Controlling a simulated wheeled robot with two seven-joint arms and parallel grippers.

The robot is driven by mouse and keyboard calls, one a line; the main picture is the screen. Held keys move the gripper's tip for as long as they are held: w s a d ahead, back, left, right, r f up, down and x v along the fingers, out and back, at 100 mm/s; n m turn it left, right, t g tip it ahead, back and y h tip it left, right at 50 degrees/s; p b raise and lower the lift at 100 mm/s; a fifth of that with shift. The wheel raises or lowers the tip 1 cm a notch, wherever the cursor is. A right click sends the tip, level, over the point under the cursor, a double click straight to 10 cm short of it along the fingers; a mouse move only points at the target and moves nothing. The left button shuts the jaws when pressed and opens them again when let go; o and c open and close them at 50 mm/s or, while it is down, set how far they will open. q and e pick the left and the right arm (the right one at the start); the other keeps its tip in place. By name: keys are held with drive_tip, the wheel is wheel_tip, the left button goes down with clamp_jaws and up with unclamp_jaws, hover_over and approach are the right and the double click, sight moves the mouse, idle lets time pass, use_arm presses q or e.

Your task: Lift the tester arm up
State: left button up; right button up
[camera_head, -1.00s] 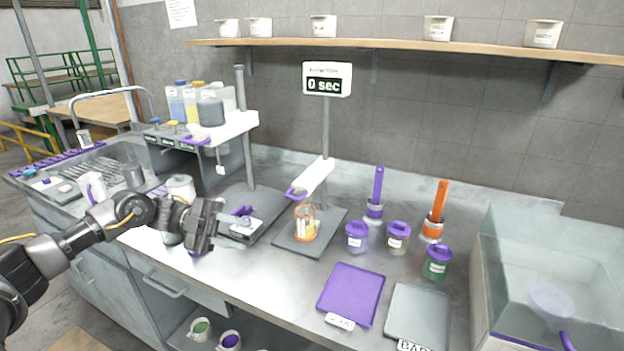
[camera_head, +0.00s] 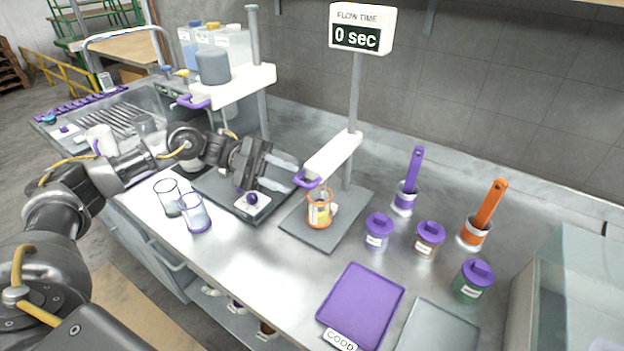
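The tester arm (camera_head: 333,154) is a white bar on the post of the flow time stand. It slopes toward the front left and ends in a purple handle (camera_head: 307,180). An orange-rimmed cup (camera_head: 319,214) stands below that end on the stand's grey base plate (camera_head: 350,218). My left gripper (camera_head: 291,174) is just left of the purple handle, fingers pointing right toward it. Its two pale fingers are apart, with nothing seen between them. I cannot tell whether they touch the handle. My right gripper is out of view.
The display (camera_head: 361,28) reads 0 sec. A small device with a purple knob (camera_head: 252,199) lies below my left gripper. Two glasses (camera_head: 194,213) stand at the front left. Lidded jars, two brushes and a purple tray (camera_head: 361,304) are to the right.

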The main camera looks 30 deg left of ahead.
sight(306, 187)
use_arm(q)
drive_tip(key=d, duration=0.2)
drive_tip(key=d+p, duration=0.1)
drive_tip(key=d, duration=0.1)
drive_tip(key=d+p, duration=0.1)
drive_tip(key=d, duration=0.1)
drive_tip(key=shift+s+r, duration=0.15)
drive_tip(key=shift+s, duration=0.2)
drive_tip(key=shift+d+p, duration=0.3)
drive_tip(key=shift+d, duration=0.3)
drive_tip(key=shift+c, duration=0.3)
drive_tip(key=shift+s+f, duration=0.1)
drive_tip(key=shift+f, duration=0.15)
clamp_jaws()
